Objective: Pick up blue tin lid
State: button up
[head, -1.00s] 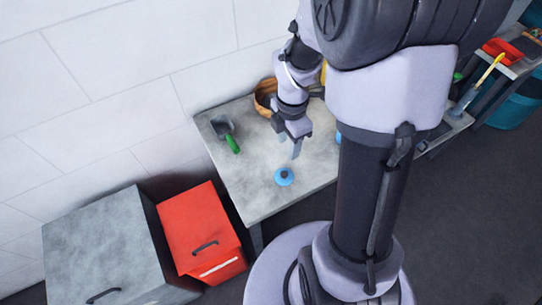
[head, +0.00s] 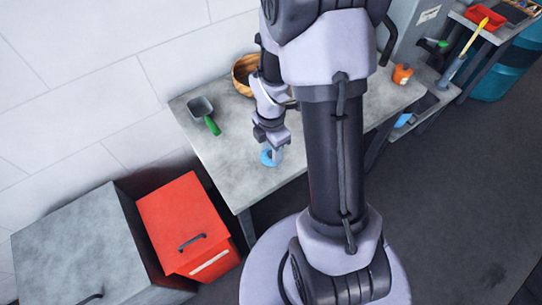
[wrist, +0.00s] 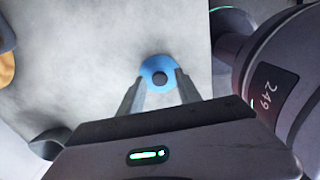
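The blue tin lid (head: 268,158) lies on the grey table (head: 215,160), near its front edge, partly hidden by my gripper (head: 270,150) in the head view. I cannot tell whether the fingertips touch the lid.
A grey scoop with a green handle (head: 210,124) lies left on the table. A wooden bowl (head: 243,74) stands behind my arm. An orange object (head: 402,74) is at the table's right end. A red box (head: 185,220) and a grey cabinet (head: 75,245) stand at the left.

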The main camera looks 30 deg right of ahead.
grip_shut()
